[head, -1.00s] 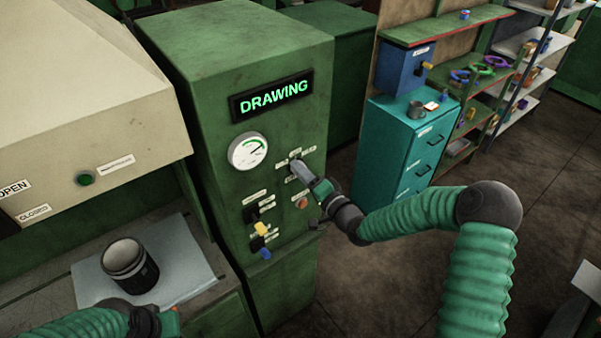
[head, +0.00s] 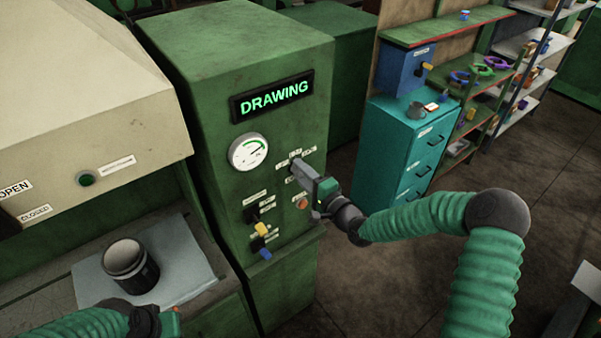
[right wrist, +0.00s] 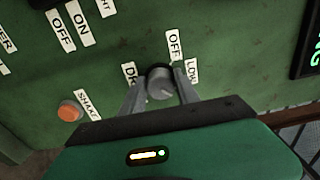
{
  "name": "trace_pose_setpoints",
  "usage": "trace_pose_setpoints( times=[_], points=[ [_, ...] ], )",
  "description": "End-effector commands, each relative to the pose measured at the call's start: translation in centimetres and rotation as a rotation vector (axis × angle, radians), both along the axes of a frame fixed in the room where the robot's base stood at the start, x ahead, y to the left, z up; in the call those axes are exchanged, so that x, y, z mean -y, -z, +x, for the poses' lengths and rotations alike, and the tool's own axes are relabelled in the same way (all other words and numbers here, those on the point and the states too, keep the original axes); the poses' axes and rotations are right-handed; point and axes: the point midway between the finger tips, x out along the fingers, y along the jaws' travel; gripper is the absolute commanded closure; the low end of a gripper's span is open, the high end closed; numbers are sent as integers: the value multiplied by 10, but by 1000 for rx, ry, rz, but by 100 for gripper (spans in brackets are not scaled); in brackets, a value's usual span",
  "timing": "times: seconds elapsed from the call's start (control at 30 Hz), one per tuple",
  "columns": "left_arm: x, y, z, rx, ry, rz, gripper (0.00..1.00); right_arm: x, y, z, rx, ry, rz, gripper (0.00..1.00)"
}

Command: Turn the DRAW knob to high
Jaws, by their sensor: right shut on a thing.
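The green machine's panel (head: 230,190) faces me, with its display (head: 272,95) reading DRAWING. The DRAW knob (right wrist: 160,83) is a small grey round knob, with OFF and LOW labels beside it in the right wrist view. A label starting "DR" is partly covered by a finger; I cannot read a HIGH label. My right gripper (right wrist: 160,95) is shut on the knob, one finger on each side. In the head view my right gripper (head: 299,170) hides the knob. My left gripper (head: 168,322) is at the bottom left edge; its fingers are not clear.
A round gauge (head: 249,152) is above left of the knob. An orange button (head: 302,203) and toggles with yellow (head: 262,229) and blue (head: 265,254) tips are below. A dark cup (head: 131,266) stands on a pale sheet (head: 185,250). A teal cabinet (head: 400,150) stands right.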

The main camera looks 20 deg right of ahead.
Motion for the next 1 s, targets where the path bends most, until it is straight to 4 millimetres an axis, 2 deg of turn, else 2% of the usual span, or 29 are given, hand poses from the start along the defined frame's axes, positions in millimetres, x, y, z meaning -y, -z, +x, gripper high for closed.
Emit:
trace_pose_setpoints(
  times=[0.03, 0.13, 0.17, 0.3, 0.33, 0.6, 0.7, 0.87, 1.0],
  points=[
    [0, 1, 0, 0, 0, 0, 100, 1, 7, -2, -17, 2, 0, 100],
    [0, 1, 0, 0, 0, 0, 100, 1, 8, -2, -18, 2, 0, 100],
    [0, 1, 0, 0, 0, 0, 100, 1, 8, -2, -18, 2, 0, 61],
    [0, 1, 0, 0, 0, 0, 100, 1, 6, -1, -14, 2, -1, 43],
    [0, 1, 0, 0, 0, 0, 100, 1, 5, -1, -13, 2, 0, 41],
    [0, 1, 0, 0, 0, 0, 100, 1, 3, -1, -6, 1, -1, 41],
    [0, 4, 0, 0, 0, 0, 100, 3, 4, -7, -6, 1, -2, 41],
    [0, 16, 0, 0, 0, 0, 100, 16, 6, -38, -7, 4, -2, 41],
    [0, 26, 0, 0, 0, 0, 100, 32, 7, -78, -7, 6, -1, 41]
  ],
)
